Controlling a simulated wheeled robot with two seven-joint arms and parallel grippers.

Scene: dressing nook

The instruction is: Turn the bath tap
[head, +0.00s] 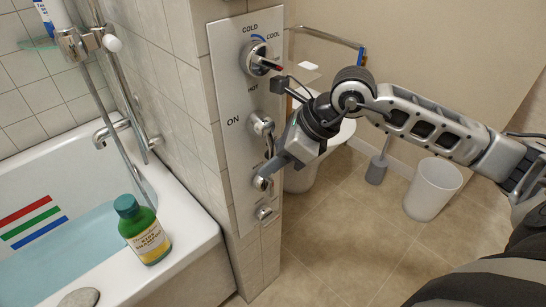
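A tall grey control panel (231,130) is on the end of the tiled wall. Its top dial (262,58) has a lever and the words COLD, COOL and HOT. Below it, beside the word ON, is a chrome lever handle (262,124). Two smaller chrome knobs, a middle one (260,183) and a lowest one (264,213), sit lower. My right gripper (270,168) is at the panel, by the lower end of the ON lever and just above the middle knob. Its fingers overlap there, so contact and opening are unclear. My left gripper is out of view.
A bathtub (195,235) with water stands left, with a green shampoo bottle (145,230) and grey stone (79,298) on its rim. A chrome spout (112,132) and shower rail are behind. A toilet (300,178), brush holder (376,170) and white bin (432,190) stand right.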

